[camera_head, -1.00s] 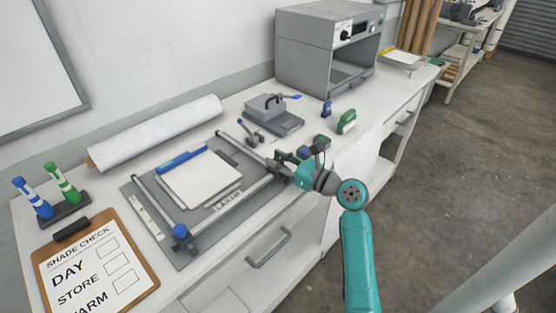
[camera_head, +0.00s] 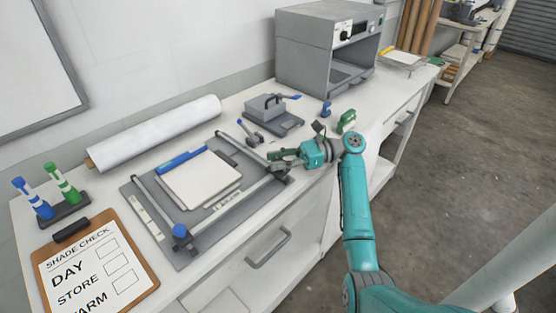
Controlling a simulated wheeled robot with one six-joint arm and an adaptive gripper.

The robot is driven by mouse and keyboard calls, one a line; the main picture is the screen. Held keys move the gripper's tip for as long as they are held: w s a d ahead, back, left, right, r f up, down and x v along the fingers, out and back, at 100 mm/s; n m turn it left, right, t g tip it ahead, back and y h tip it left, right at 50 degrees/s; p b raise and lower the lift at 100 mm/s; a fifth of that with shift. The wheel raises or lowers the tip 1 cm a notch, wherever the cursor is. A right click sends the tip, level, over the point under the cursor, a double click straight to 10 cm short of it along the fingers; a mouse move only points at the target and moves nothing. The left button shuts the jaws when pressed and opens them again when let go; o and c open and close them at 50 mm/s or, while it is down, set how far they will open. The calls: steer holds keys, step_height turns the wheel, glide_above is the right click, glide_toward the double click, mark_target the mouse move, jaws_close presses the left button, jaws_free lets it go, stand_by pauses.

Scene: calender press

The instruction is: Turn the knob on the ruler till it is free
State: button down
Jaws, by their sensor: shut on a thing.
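The grey ruler bar (camera_head: 232,199) lies along the front edge of a grey board (camera_head: 192,253). A blue knob (camera_head: 180,231) stands at the ruler's near left end. My gripper (camera_head: 273,161) is at the ruler's far right end, low over the board's corner. Its fingers are shut on the knob there, which they hide almost wholly. I cannot see how far that knob is turned. A stack of white sheets (camera_head: 205,185) with a blue strip (camera_head: 182,159) along its back edge lies on the board.
A white roll (camera_head: 155,133) lies behind the board. A grey block with a handle (camera_head: 266,106), a green-and-white tool (camera_head: 347,121) and a grey oven-like box (camera_head: 306,62) stand to the right. A clipboard (camera_head: 140,246) and marker stand (camera_head: 65,214) are at left.

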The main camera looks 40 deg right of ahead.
steer(key=shift+n+g+y, duration=0.4)
steer(key=shift+n+g, duration=0.2)
steer(key=shift+g, duration=0.6)
steer(key=c, duration=0.8)
jaws_free()
steer(key=shift+o, duration=0.2)
step_height(320, 180, up, 10)
steer(key=shift+f, duration=0.1)
steer(key=shift+a, duration=0.15)
